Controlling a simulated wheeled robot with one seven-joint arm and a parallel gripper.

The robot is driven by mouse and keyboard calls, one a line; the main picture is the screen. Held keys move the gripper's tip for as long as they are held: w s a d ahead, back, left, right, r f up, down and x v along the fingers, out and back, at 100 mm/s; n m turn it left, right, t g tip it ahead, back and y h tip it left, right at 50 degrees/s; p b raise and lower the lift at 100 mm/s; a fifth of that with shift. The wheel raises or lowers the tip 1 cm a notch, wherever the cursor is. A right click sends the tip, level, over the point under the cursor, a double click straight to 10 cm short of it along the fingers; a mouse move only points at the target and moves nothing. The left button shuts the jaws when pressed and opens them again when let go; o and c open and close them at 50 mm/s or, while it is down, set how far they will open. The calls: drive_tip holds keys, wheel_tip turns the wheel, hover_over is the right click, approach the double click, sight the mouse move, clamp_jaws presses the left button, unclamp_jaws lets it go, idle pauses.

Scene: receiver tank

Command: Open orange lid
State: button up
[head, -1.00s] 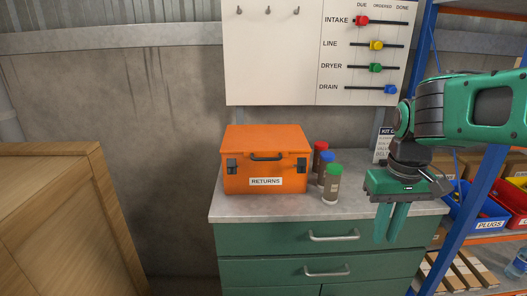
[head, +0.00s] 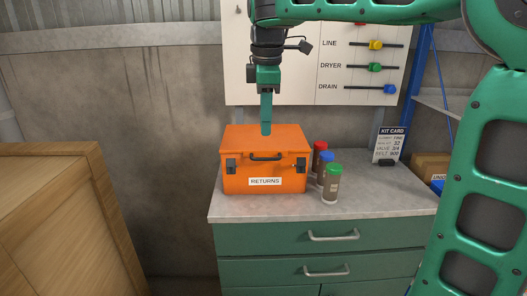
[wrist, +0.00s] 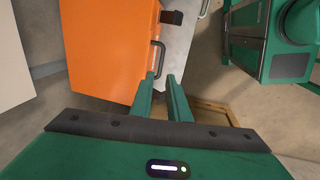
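The orange box (head: 240,180) stands on the counter with a "RETURNS" label on its front. Its orange lid (head: 290,135) is closed, with a dark handle (head: 265,157) at the upper front and dark latches on both sides of it. In the wrist view the orange box (wrist: 105,45) lies ahead of the fingers, its dark handle (wrist: 157,60) near the left fingertip. My gripper (head: 266,130) points down over the lid, seen edge-on. In the wrist view my gripper (wrist: 161,78) has its two fingers apart with nothing between them. Whether a fingertip touches the lid cannot be told.
Red, blue and green-capped bottles (head: 332,184) stand just right of the box. The grey counter (head: 400,195) is clear farther right. A kit card (head: 390,143) stands at the back. A wooden crate (head: 60,220) is at left, and a board with sliders (head: 340,90) hangs behind.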

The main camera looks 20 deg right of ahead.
sight(265, 159)
drive_tip(key=f, duration=0.3)
drive_tip(key=w+f, duration=0.1)
drive_tip(key=f, duration=0.5)
drive_tip(key=shift+w+d, duration=0.25)
clamp_jaws()
drive_tip(key=shift+r, duration=0.1)
idle(0.9)
